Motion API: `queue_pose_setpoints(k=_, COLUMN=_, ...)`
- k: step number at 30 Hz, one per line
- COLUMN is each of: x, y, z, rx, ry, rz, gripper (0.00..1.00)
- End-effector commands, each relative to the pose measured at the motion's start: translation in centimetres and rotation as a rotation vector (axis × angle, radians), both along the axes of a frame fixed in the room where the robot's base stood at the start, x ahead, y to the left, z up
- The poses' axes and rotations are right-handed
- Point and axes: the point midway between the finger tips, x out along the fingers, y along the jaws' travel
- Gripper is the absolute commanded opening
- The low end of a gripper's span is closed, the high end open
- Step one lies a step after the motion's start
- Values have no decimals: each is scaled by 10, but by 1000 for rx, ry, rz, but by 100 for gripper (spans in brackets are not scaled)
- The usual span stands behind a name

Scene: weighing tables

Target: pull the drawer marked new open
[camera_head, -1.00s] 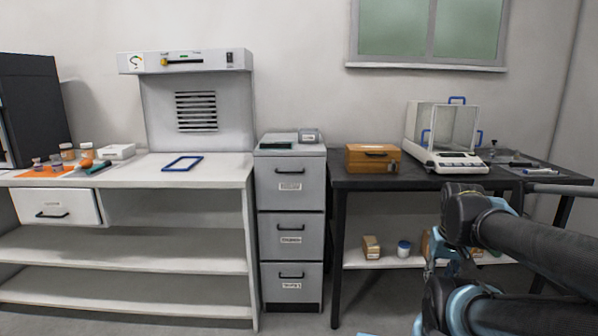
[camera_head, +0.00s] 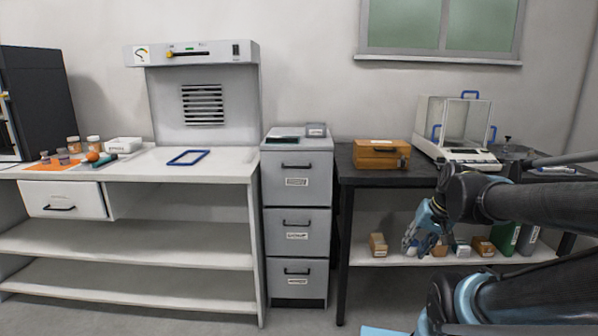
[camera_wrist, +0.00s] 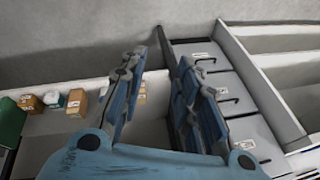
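A grey cabinet (camera_head: 328,200) with three closed drawers stands between the two tables. Its top drawer (camera_head: 275,188), middle drawer (camera_head: 273,234) and bottom drawer (camera_head: 272,283) each have a black bar handle and a small white label. The labels are too small to read, so I cannot tell which says new. The drawers also show tilted in the wrist view (camera_wrist: 232,132). My gripper (camera_head: 412,240) is open and empty, right of the cabinet in front of the dark table. In the wrist view its two blue fingers (camera_wrist: 160,68) are spread apart, with the cabinet beyond the right finger.
The dark table (camera_head: 345,170) at right carries a wooden box (camera_head: 381,154) and a balance (camera_head: 470,157). Several boxes and green and grey binders fill its lower shelf. Floor before the cabinet looks clear.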

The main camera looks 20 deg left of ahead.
Motion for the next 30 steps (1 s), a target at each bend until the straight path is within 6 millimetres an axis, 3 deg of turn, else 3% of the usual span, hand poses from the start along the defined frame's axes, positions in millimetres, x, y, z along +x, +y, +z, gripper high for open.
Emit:
queue_pose_setpoints(k=12, x=100, y=112, z=48, rx=408, ry=-93, rz=-53, gripper=30)
queue_pose_setpoints(k=30, x=215, y=249, z=98, rx=994, ry=-58, rz=-229, gripper=30)
